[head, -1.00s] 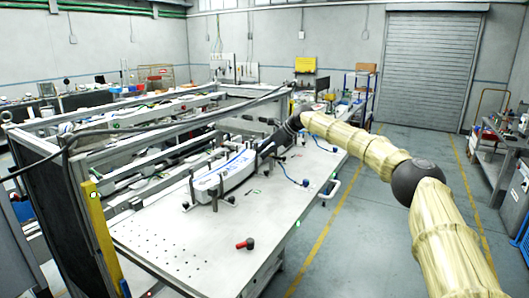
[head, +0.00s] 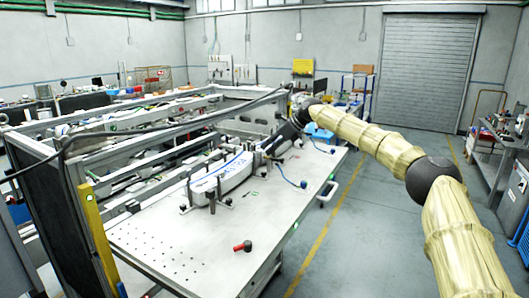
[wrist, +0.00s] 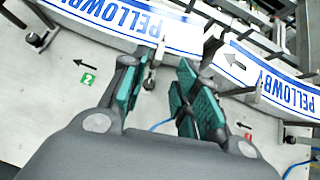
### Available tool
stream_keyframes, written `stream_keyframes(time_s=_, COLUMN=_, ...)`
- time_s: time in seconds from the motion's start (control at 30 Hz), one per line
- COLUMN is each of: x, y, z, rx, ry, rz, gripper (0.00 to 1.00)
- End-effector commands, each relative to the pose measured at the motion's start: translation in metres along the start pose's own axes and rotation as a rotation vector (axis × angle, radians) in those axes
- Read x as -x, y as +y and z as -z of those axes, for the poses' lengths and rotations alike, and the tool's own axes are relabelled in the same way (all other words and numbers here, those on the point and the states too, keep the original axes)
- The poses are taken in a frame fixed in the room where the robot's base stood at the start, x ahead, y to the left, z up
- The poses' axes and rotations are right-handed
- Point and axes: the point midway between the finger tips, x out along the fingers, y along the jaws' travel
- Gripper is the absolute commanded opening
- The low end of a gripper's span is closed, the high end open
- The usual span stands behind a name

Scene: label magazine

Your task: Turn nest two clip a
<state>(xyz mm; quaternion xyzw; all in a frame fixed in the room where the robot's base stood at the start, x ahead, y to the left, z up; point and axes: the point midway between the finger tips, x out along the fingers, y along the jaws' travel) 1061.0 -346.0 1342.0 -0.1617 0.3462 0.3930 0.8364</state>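In the wrist view, my gripper (wrist: 163,70) is open, its two teal-padded fingers apart above the bench. A small metal clip with a dark rounded end (wrist: 149,82) shows between the fingertips, close to the left finger; I cannot tell if they touch. A green label marked 2 (wrist: 88,80) with a black arrow lies left of it. A white curved piece with blue PELLOWBY lettering (wrist: 115,18) runs beyond the fingertips. Another clip (wrist: 38,40) stands at the far left. In the head view, my gripper (head: 284,140) is over the far end of the white piece (head: 222,180).
A red label (wrist: 247,136) is partly hidden by the right finger. More clip hardware (wrist: 243,90) stands to the right. In the head view, a red-and-black knob (head: 243,246) lies on the bench (head: 190,240), whose near part is largely clear. Framework rails stand behind.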

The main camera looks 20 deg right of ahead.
Motion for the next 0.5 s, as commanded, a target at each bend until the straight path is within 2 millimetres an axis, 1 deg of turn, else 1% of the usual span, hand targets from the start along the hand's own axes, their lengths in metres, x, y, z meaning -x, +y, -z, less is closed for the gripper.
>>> stream_keyframes(time_s=0.03, x=0.011, y=-0.001, z=0.000, rx=0.001, ry=-0.002, rz=0.001, gripper=0.30)
stream_keyframes(time_s=0.2, x=0.040, y=-0.001, z=0.000, rx=0.001, ry=-0.001, rz=0.001, gripper=0.30)
stream_keyframes(time_s=0.4, x=0.062, y=-0.001, z=0.001, rx=0.000, ry=0.000, rz=0.000, gripper=0.30)
stream_keyframes(time_s=0.5, x=0.067, y=-0.001, z=0.001, rx=0.000, ry=0.000, rz=0.000, gripper=0.30)
